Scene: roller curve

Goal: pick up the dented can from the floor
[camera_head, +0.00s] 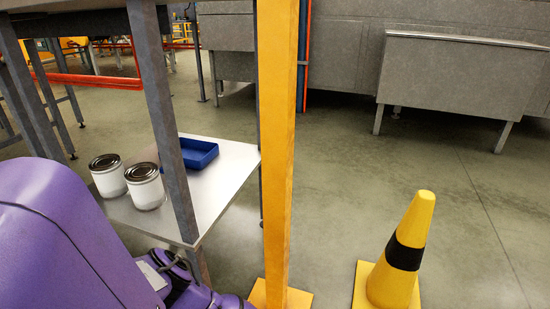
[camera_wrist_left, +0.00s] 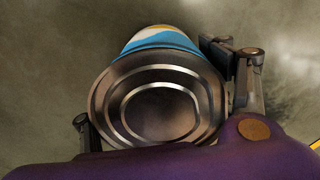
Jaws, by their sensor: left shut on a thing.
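A can (camera_wrist_left: 158,105) fills the middle of the left wrist view, its ringed metal end toward the camera and a blue, white and yellow label (camera_wrist_left: 160,38) behind. My left gripper (camera_wrist_left: 165,85) has a finger on each side of it and is shut on it. I cannot make out a dent from this side. Blurred grey floor shows around it. In the head view, my purple left arm comes in at lower left; its gripper and the can are out of sight there. My right gripper is in neither view.
A yellow post (camera_head: 278,150) stands upright in front of me. A yellow cone (camera_head: 405,255) with a black band stands to its right. A low metal shelf (camera_head: 225,190) at left bears two white cans (camera_head: 146,188) and a blue tray (camera_head: 190,152). Open floor (camera_head: 340,160) lies beyond the post and cone.

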